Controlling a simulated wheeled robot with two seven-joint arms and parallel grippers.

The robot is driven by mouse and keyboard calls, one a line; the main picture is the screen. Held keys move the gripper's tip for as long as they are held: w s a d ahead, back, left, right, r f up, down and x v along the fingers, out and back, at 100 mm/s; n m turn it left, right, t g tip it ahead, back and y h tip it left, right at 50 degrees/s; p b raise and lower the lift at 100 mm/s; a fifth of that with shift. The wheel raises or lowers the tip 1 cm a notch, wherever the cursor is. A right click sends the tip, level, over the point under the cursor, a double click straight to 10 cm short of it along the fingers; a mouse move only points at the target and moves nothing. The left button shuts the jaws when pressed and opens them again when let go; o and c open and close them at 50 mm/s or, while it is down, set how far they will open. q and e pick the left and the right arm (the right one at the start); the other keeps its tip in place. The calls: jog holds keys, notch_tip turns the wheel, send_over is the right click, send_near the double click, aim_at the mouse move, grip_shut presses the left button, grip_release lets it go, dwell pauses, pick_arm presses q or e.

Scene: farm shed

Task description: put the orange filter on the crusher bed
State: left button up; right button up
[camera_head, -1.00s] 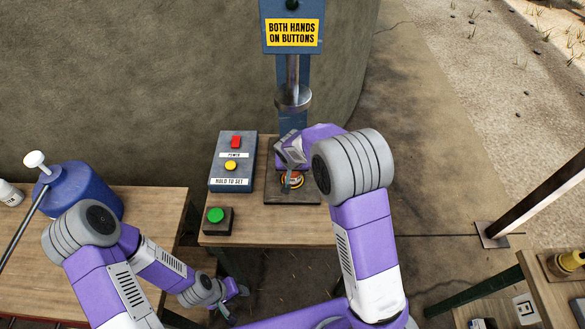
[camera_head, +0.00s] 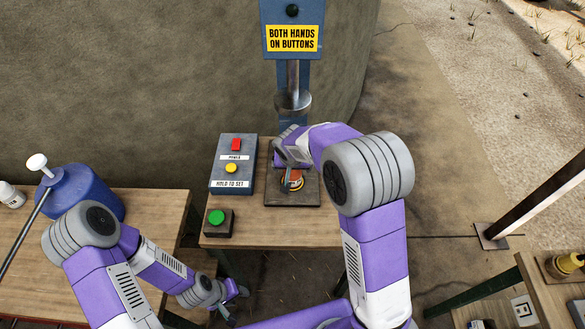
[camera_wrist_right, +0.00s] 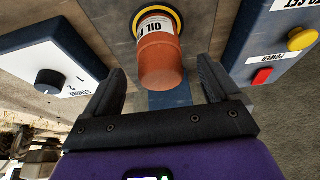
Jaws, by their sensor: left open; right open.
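The orange filter (camera_head: 293,182) stands on the dark crusher bed (camera_head: 308,190) under the press ram. It also shows in the right wrist view (camera_wrist_right: 160,62), with a white label and a yellow-and-black end. My right gripper (camera_wrist_right: 163,85) is open, its two fingers apart on either side of the near end of the filter and not visibly touching it. In the head view my right arm hides part of the filter and bed. My left gripper (camera_head: 236,304) is open and empty, low beside the table.
The press ram (camera_head: 293,102) hangs above the bed. A blue control box (camera_head: 233,165) with red and yellow buttons and a green button box (camera_head: 218,222) stand left of the bed. A blue jug (camera_head: 85,190) is on the left table.

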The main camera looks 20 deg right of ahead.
jog(key=p+v, duration=0.1)
jog(key=v, duration=0.5)
jog(key=shift+s+r, duration=0.2)
jog(key=shift+r, duration=0.2)
